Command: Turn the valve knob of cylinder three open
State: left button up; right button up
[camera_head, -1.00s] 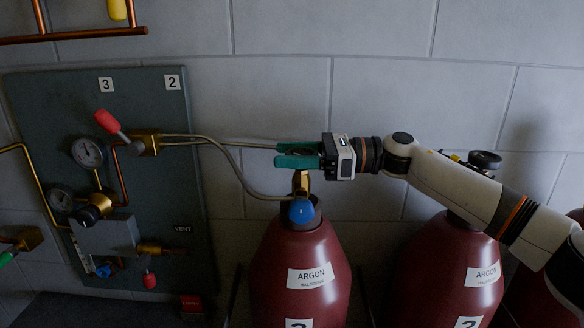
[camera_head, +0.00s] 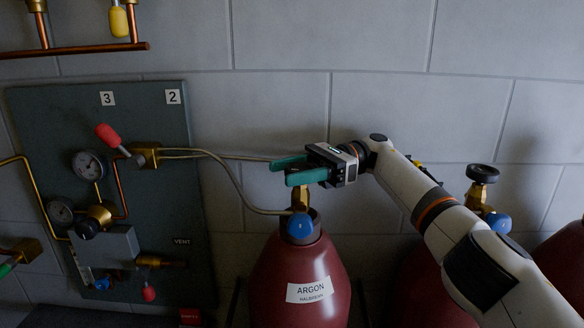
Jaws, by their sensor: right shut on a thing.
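The front maroon argon cylinder (camera_head: 292,268) stands upright at the centre, its number out of frame below. A brass valve (camera_head: 301,197) with a blue part (camera_head: 300,226) tops it. My right gripper (camera_head: 290,171), with green fingers, is at the top of this valve, shut on its knob; the fingers hide the knob. My left gripper is not in view.
Another maroon cylinder (camera_head: 440,292) stands to the right, partly behind my right arm; a black knob (camera_head: 482,173) is on a valve there. A dark panel (camera_head: 60,125) with gauges, a red lever (camera_head: 108,136) and labels 3 and 2 is at left. A hose (camera_head: 232,172) runs from panel to valve.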

jog(key=shift+r, duration=0.3)
jog(key=o, duration=0.9)
jog(key=shift+o, duration=0.3)
jog(key=shift+f, duration=0.15)
